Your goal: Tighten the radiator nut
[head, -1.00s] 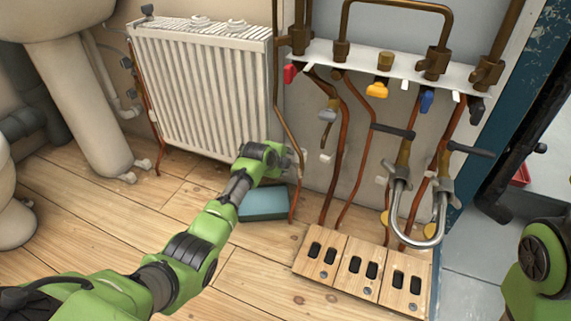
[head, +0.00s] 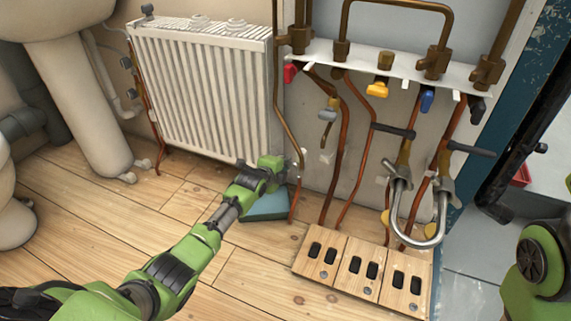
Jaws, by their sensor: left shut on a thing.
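The white radiator (head: 200,90) hangs on the wall at the upper left. My left gripper (head: 290,172) is at its lower right corner, beside the copper pipe that comes down there. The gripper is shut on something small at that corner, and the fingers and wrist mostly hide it. I cannot make out the radiator nut itself. The copper pipe (head: 295,207) runs down to the floor just right of the gripper. Of my right arm only a green link shows at the right edge; its gripper is out of view.
A teal box (head: 265,207) lies on the floor under my left wrist. A white manifold shelf (head: 400,67) with coloured valve handles is on the right wall. A white basin pedestal (head: 85,105) is at the left. The wooden floor in front is clear.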

